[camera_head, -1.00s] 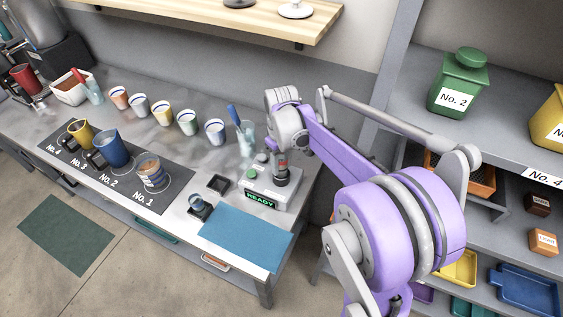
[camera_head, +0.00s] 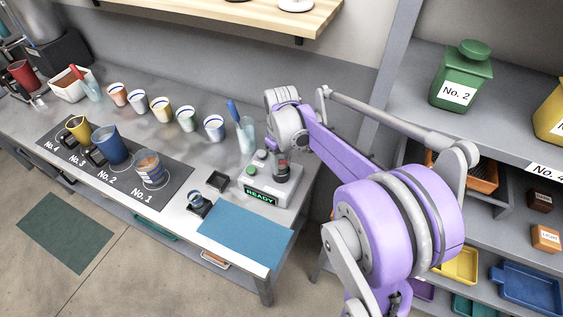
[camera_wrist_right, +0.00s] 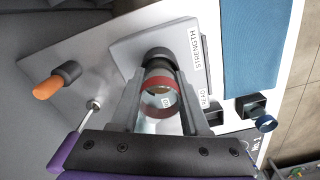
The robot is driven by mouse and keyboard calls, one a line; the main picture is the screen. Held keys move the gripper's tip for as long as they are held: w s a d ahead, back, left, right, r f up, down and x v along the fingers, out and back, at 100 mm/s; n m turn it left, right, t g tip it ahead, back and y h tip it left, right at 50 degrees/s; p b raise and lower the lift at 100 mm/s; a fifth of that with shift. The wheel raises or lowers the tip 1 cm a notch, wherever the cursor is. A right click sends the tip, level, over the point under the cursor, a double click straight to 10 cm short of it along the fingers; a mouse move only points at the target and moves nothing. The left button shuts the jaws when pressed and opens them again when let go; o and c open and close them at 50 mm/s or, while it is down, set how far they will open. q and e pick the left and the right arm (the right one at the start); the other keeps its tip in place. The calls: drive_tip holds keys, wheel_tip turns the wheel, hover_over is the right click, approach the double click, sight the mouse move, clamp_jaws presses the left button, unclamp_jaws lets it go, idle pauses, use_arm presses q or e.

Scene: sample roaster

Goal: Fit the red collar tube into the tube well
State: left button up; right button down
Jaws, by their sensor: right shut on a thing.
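My right gripper (camera_wrist_right: 162,100) is shut on the red collar tube (camera_wrist_right: 159,82), a clear tube with a red band. In the head view my right gripper (camera_head: 283,152) is above the grey READY device (camera_head: 286,190). The tube well (camera_wrist_right: 157,54) shows as a dark round ring on this device, directly beyond the tube's far end in the right wrist view. The tube looks roughly in line with the well. I cannot tell whether its end is inside the well or just above it. My left gripper is out of view.
A blue mat (camera_head: 245,237) lies in front of the device. A small dark square holder (camera_head: 217,181) and a small jar (camera_head: 198,202) stand left of it. A glass with a blue-handled tool (camera_head: 246,136) stands close behind. Several cups line the bench's back.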

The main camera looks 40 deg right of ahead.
drive_tip(key=shift+r+p, duration=0.55)
drive_tip(key=shift+r, duration=0.5)
drive_tip(key=shift+f+b, duration=0.8)
drive_tip(key=shift+f, duration=0.4)
idle(1.1)
drive_tip(key=shift+c, duration=1.6)
unclamp_jaws()
wheel_tip(320, 180, up, 11)
drive_tip(key=shift+p, duration=0.35)
